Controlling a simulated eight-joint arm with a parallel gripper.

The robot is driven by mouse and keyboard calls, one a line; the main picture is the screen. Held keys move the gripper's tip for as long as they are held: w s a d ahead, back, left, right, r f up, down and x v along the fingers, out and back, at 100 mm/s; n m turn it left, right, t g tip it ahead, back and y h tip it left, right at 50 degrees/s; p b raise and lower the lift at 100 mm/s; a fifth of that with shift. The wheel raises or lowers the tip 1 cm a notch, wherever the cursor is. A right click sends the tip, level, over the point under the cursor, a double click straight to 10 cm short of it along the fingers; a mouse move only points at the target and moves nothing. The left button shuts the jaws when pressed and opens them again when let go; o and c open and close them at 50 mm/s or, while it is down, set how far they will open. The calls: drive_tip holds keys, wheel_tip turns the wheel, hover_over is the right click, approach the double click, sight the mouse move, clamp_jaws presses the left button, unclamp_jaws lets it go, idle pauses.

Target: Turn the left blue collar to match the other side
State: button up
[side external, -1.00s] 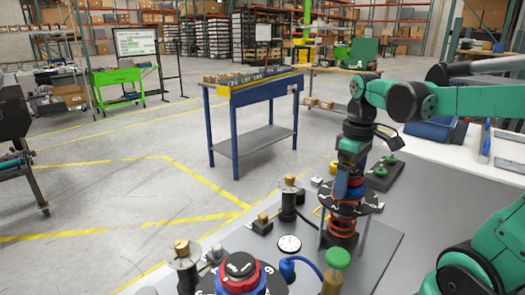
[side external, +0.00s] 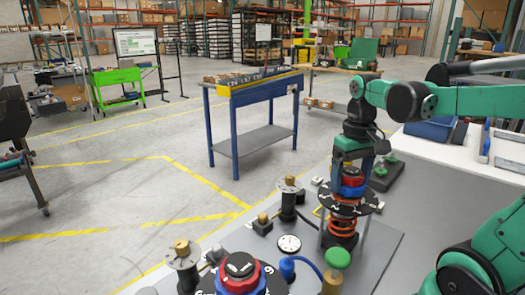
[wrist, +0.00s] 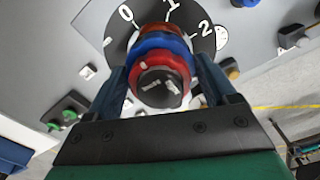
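My gripper (wrist: 163,78) hangs over the far stack of rings, its two dark blue fingers spread either side. In the wrist view, this stack has a black cap (wrist: 157,88), a red ring (wrist: 178,72) and a blue collar (wrist: 160,44) below it. Gaps show beside the cap; contact at the fingertips is not clear. A black dial (wrist: 189,17) marked 0, 1 and 2 lies underneath. In the side view, the far blue collar (side external: 349,192) sits above the dial and a red spring. The near stack has another blue collar (side external: 238,287) under a red ring, partly cut off by the frame.
A block with green buttons (side external: 385,173) lies behind the far stack.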

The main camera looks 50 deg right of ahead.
drive_tip(key=n, duration=1.3)
drive_tip(key=shift+r+n, duration=0.1)
drive_tip(key=shift+n, duration=0.2)
drive_tip(key=n, duration=0.3)
drive_tip(key=shift+n, duration=0.4)
drive_tip(key=o, duration=1.2)
wheel_tip(320, 180, up, 7)
drive_tip(key=shift+r, duration=0.1)
